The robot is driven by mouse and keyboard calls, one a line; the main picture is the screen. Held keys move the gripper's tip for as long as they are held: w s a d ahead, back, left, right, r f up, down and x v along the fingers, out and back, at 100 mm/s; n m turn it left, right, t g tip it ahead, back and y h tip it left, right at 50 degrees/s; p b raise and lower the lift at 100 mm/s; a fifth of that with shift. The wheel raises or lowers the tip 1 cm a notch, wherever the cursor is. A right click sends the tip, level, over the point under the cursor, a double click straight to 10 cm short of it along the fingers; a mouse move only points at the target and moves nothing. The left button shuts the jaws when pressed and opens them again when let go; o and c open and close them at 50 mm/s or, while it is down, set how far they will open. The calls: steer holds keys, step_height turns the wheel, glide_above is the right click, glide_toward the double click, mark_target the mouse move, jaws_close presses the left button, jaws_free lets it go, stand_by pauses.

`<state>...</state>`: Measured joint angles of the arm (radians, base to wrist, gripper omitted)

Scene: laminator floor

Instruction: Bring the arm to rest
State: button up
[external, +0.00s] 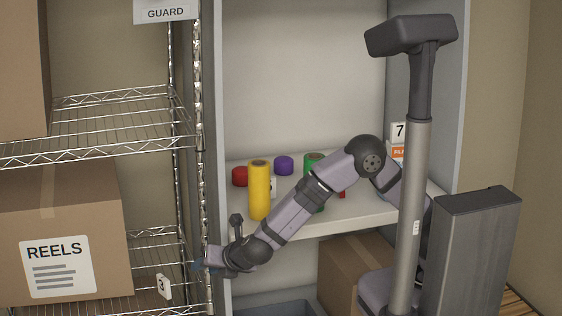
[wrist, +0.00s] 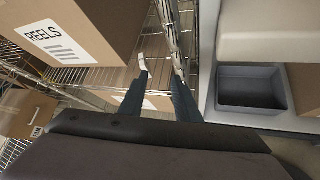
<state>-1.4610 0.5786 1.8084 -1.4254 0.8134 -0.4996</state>
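My arm reaches from the right, past the front of the white shelf, and bends down to the left. My gripper (external: 199,265) is at the lower left of the cabinet, beside the wire rack post. In the wrist view its two dark blue fingers (wrist: 160,76) stand apart with nothing held between them. They point toward the wire rack.
The wire rack (external: 95,150) holds a REELS box (external: 65,230). A yellow cylinder (external: 259,192), a red roll (external: 240,176), a purple roll (external: 284,166) and a partly hidden green cylinder (external: 313,158) stand on the shelf (external: 340,222). A grey bin (wrist: 250,90) sits below.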

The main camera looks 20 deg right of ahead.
steer(key=s+d+r+m+g+h+p, duration=0.1)
steer(key=s+d+r+m+g+p, duration=0.2)
steer(key=d+r+m+p, duration=0.6)
steer(key=w+d+r+m+g+h+p, duration=0.1)
steer(key=w+d+r+m+p, duration=0.1)
steer(key=d+m, duration=0.4)
steer(key=w+d+r+m+g+h+p, duration=0.1)
steer(key=d+m+p, duration=0.3)
steer(key=d, duration=0.9)
steer(key=w+d+r+m+g+h+p, duration=0.1)
steer(key=w+d+r+m+g+p, duration=0.1)
steer(key=d+m, duration=0.7)
steer(key=shift+w+d+r+m+g+p, duration=0.15)
steer(key=shift+w+r+g+p, duration=0.1)
steer(key=shift+w+p, duration=0.3)
steer(key=shift+w+d+r+m+g+p, duration=0.15)
steer(key=shift+w+g+p, duration=0.1)
steer(key=shift+w+p, duration=0.25)
steer(key=d+m, duration=0.1)
steer(key=d, duration=0.1)
steer(key=s+d+m+b, duration=0.1)
steer(key=d, duration=0.3)
steer(key=shift+s+d+f+m+g+h, duration=0.3)
steer(key=shift+d+m+g+h, duration=0.1)
steer(key=s+d+m+g+b, duration=0.1)
steer(key=s+d+m, duration=0.2)
steer(key=s+d, duration=0.1)
steer(key=shift+s+d+f+m+y+b, duration=0.15)
steer(key=shift+d+m+y+b, duration=0.2)
steer(key=shift+d, duration=0.55)
